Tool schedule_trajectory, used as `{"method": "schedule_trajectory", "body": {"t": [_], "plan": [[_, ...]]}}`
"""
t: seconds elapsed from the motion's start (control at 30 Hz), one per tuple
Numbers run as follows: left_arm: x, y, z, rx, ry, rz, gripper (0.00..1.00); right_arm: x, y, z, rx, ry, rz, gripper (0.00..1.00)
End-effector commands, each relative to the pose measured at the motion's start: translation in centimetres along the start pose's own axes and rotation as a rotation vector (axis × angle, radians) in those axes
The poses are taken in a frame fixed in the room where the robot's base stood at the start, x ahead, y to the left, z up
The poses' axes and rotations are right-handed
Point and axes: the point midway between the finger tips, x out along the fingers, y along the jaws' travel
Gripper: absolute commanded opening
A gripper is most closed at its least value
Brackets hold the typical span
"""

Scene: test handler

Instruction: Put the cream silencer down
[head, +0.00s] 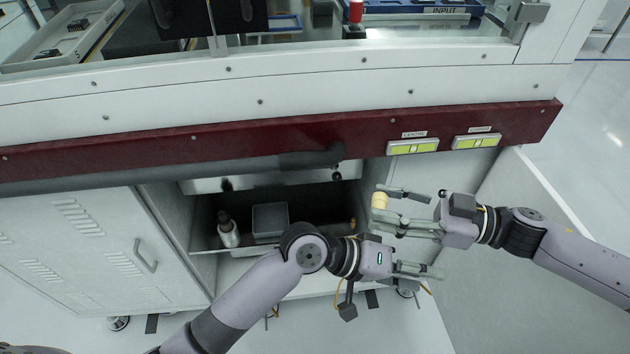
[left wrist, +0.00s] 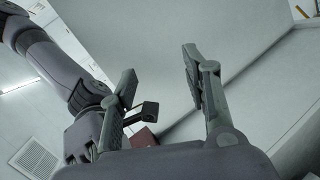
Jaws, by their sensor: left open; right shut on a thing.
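The cream silencer (head: 379,200) is a small pale cylinder in the head view, in front of the right side of the open cabinet. My right gripper (head: 379,202), whose arm comes in from the right, is shut on it and holds it off the floor. My left gripper (head: 438,253) is open and empty, just below the right gripper; their fingers overlap in the picture. In the left wrist view, the left gripper's two fingers (left wrist: 160,72) stand apart with only a pale surface behind them. I cannot make out the silencer there.
A dark red rail (head: 230,143) and grey bar run above the open cabinet. Inside the cabinet stand a grey bottle (head: 228,232) and a grey box (head: 270,218). An open door panel (head: 515,200) is at right.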

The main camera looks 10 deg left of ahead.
Motion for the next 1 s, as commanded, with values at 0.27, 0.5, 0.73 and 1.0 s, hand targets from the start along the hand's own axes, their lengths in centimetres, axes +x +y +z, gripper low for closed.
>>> {"method": "schedule_trajectory", "body": {"t": [0.27, 0.5, 0.73, 1.0], "plan": [[-11.9, 7.9, -0.7, 0.049, -0.097, -0.054, 0.44, 0.0, 0.0, 0.0, 0.0, 0.0, 0.0, 0.22], [-21.1, 7.5, -5.5, -0.035, 0.062, -0.25, 0.44, 0.0, 0.0, 0.0, 0.0, 0.0, 0.0, 0.22], [-24.2, 7.7, -6.7, -0.068, 0.135, -0.31, 0.44, 0.0, 0.0, 0.0, 0.0, 0.0, 0.0, 0.22], [-20.9, 6.6, -7.2, -0.075, 0.135, -0.31, 0.44, 0.0, 0.0, 0.0, 0.0, 0.0, 0.0, 0.22]]}}
